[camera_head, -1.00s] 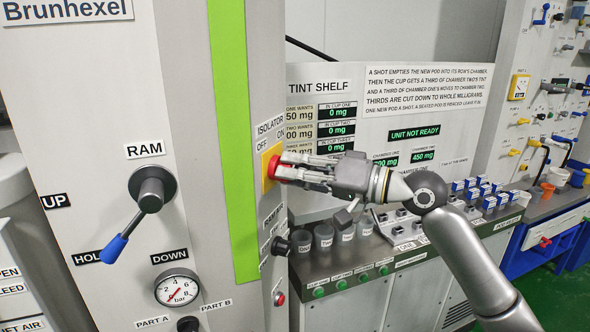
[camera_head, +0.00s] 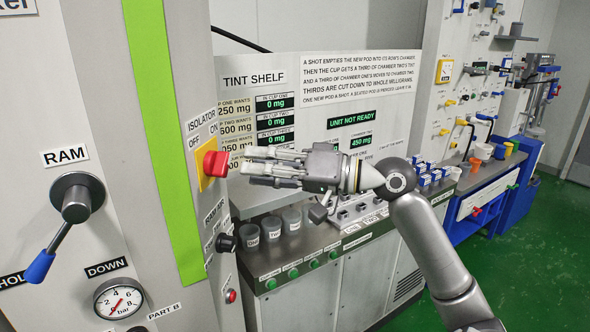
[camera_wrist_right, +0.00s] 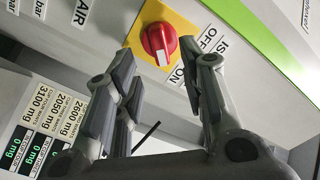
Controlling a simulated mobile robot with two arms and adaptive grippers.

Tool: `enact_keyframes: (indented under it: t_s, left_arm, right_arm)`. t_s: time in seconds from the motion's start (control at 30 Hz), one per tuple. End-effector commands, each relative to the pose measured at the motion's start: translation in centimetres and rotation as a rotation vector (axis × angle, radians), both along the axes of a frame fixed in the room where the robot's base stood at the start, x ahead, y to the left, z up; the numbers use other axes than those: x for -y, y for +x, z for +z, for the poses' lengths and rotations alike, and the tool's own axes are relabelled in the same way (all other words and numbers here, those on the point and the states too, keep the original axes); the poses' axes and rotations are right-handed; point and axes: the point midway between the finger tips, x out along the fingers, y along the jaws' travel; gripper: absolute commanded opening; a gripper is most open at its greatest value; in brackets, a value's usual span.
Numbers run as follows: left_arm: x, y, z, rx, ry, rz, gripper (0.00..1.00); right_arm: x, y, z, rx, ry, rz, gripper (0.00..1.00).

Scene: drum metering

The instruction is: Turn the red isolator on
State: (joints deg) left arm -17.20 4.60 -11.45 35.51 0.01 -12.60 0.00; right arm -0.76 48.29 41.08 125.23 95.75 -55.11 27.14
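The red isolator knob (camera_head: 215,164) sits on a yellow plate (camera_head: 204,149) on the side of the grey press column, under the ISOLATOR, OFF and ON labels. In the right wrist view the knob (camera_wrist_right: 158,44) shows a white mark, which points down, nearer the ON label than the OFF label. My right gripper (camera_head: 247,168) is just right of the knob, with a small gap between fingertips and knob. In the wrist view its fingers (camera_wrist_right: 165,72) are spread and empty, with the knob ahead of the space between them. My left gripper is out of view.
A black knob (camera_head: 226,243) and a red button (camera_head: 231,296) lie below the isolator. The blue-handled RAM lever (camera_head: 58,225) is on the column's front. Several grey cups stand on the tint shelf below my right arm. A display reads UNIT NOT READY (camera_head: 351,117).

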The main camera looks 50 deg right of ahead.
Motion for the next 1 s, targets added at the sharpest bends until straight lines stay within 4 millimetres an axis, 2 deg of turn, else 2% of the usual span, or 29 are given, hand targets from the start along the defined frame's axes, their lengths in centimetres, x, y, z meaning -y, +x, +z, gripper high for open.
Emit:
enact_keyframes:
  t_s: [0.2,0.4,0.6,1.0]
  left_arm:
    - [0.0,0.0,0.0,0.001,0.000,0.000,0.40]
    - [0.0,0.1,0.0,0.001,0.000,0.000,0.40]
    - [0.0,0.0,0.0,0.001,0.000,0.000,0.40]
    - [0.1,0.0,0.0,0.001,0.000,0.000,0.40]
  right_arm:
    - [1.8,-2.8,0.0,0.001,0.003,-0.002,0.38]
    - [2.9,-4.6,0.0,0.001,0.003,-0.002,0.38]
    - [3.3,-5.4,0.0,0.001,0.001,0.000,0.38]
    - [3.3,-5.4,0.0,0.000,0.000,0.000,0.38]
